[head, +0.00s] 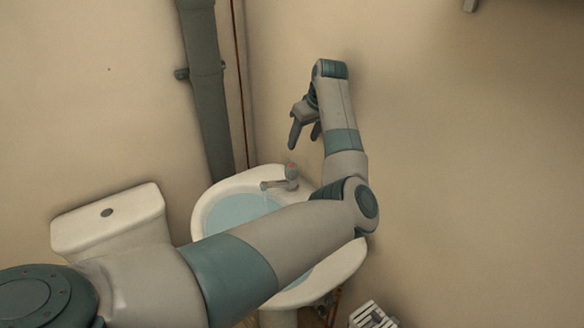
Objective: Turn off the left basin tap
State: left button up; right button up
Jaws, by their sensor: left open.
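A basin tap (288,179) with a red-marked top stands on the back rim of the white basin (203,207), its spout pointing left. A thin pale stream seems to fall from the spout into bluish water (235,212). My left gripper (304,138) is open and empty, above the tap and apart from it, with its fingers pointing down. My left forearm crosses the front of the basin and hides part of the bowl and rim. Any second tap is hidden behind the arm. My right gripper is not in view.
A toilet cistern (110,222) stands left of the basin. A thick grey pipe (207,95) and a thin copper pipe (239,85) run up the wall near the corner. A white slatted object (372,316) lies low at the right.

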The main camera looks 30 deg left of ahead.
pick_arm(q)
jog(key=f, duration=0.1)
jog(key=p, duration=0.2)
send_near(292, 167)
jog(key=p+x, duration=0.1)
jog(key=x, duration=0.7)
jog(key=shift+a+f+p, duration=0.15)
jog(key=shift+f+p, duration=0.15)
jog(key=shift+p, duration=0.05)
jog(key=shift+x, duration=0.85)
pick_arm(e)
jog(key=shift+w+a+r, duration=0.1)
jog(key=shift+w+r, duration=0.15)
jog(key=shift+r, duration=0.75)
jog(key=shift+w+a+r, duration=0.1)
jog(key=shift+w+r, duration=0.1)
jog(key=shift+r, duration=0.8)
pick_arm(q)
jog(key=c, duration=1.1)
jog(key=shift+o, duration=0.2)
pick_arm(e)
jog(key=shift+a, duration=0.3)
